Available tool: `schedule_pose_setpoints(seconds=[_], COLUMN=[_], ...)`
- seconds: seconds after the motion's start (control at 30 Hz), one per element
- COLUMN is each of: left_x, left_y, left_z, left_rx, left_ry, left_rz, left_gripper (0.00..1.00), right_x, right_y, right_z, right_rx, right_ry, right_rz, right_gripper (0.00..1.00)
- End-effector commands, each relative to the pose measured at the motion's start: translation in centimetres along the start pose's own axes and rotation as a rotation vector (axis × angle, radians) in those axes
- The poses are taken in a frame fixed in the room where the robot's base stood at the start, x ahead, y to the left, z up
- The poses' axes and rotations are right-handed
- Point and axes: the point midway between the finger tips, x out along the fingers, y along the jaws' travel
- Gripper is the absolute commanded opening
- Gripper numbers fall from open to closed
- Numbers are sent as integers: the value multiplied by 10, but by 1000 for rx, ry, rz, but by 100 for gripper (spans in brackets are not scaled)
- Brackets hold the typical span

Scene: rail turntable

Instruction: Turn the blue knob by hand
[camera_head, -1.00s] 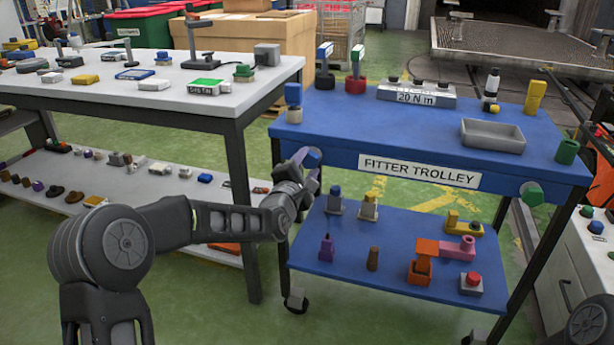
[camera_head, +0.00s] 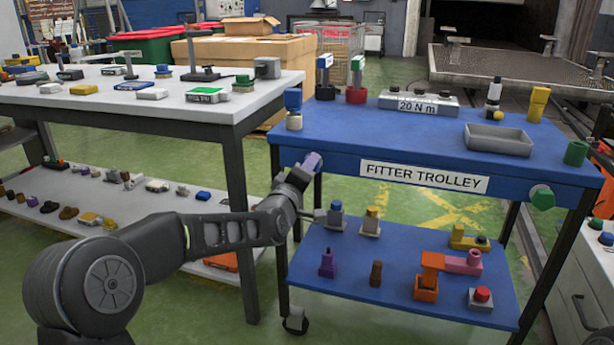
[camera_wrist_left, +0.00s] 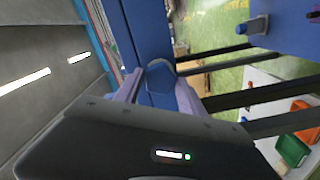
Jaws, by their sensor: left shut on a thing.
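My left gripper (camera_head: 308,163) is at the front left of the blue trolley's edge, by the FITTER TROLLEY sign. In the left wrist view its two purple fingers (camera_wrist_left: 158,92) are shut on the blue knob (camera_wrist_left: 159,82), one finger on each side. The knob's faceted blue face shows between them, against the trolley's blue front (camera_wrist_left: 140,25). In the head view the gripper hides most of this knob. My right gripper is not in view.
A green knob (camera_head: 541,197) sits at the right of the trolley front. The lower shelf (camera_head: 345,270) holds several small parts, including a blue-topped one (camera_head: 336,206) close to my left wrist. A white workbench (camera_head: 150,100) stands to the left.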

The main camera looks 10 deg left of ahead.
Motion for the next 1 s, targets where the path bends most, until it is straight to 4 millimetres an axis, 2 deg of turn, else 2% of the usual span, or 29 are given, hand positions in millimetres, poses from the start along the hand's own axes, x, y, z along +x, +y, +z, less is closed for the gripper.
schedule_pose_setpoints(seconds=[0.33, 0.83, 0.87, 1.0], left_x=[0, 0, 0, 0], left_y=[-2, -1, -1, -1], left_z=[1, 1, 1, 1], left_rx=[175, 202, 202, 202], left_ry=[-2, -2, -2, -2], left_rz=[-2, -2, -2, -2], left_gripper=[6, 6, 48, 59], right_x=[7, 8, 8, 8], right_y=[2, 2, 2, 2], right_z=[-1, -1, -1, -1], right_rx=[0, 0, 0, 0], right_ry=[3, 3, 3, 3], right_rz=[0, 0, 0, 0], right_gripper=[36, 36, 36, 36])
